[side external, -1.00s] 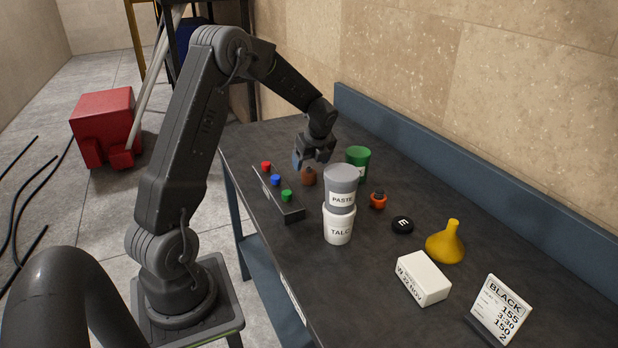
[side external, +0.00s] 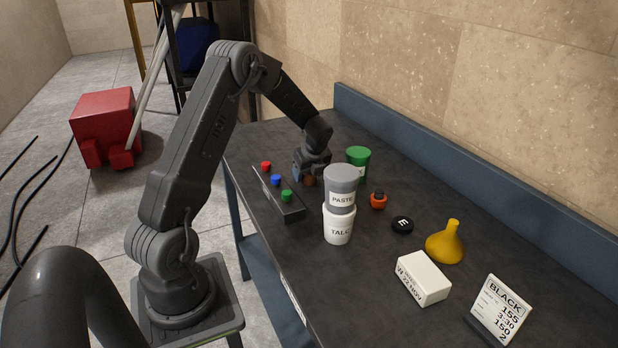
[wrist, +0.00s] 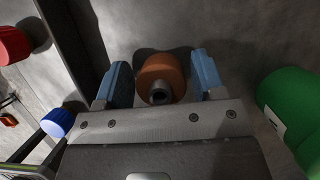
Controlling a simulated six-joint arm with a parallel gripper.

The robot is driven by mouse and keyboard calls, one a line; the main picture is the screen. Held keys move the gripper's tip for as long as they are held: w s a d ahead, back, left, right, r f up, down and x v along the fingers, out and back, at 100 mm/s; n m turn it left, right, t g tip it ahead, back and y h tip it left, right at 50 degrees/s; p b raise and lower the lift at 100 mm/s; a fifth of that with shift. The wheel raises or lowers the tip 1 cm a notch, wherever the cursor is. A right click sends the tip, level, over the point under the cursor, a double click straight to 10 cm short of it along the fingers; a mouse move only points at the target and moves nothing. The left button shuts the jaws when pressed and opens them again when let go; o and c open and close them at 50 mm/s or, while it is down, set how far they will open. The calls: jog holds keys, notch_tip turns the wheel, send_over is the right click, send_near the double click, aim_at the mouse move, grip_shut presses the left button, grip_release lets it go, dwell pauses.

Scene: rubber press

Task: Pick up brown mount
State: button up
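The brown mount (wrist: 162,72) is a small brown round piece with a grey hollow stud on top. It stands on the dark bench and sits between the two blue fingers of my gripper (wrist: 161,82) in the wrist view. The fingers are open, with a gap visible on each side of the mount, wider on the right. In the side external view my gripper (side external: 306,180) is down around the mount (side external: 309,181), which is mostly hidden behind it.
A black rack (side external: 291,212) with red, blue and green knobs stands close on the left. A green container (side external: 358,158) is close on the right. The stacked PASTE (side external: 341,180) and TALC (side external: 338,226) tubs are in front. An orange mount (side external: 378,201) lies further right.

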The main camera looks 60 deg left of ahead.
jog(key=c, duration=0.7)
jog(key=shift+c, duration=0.2)
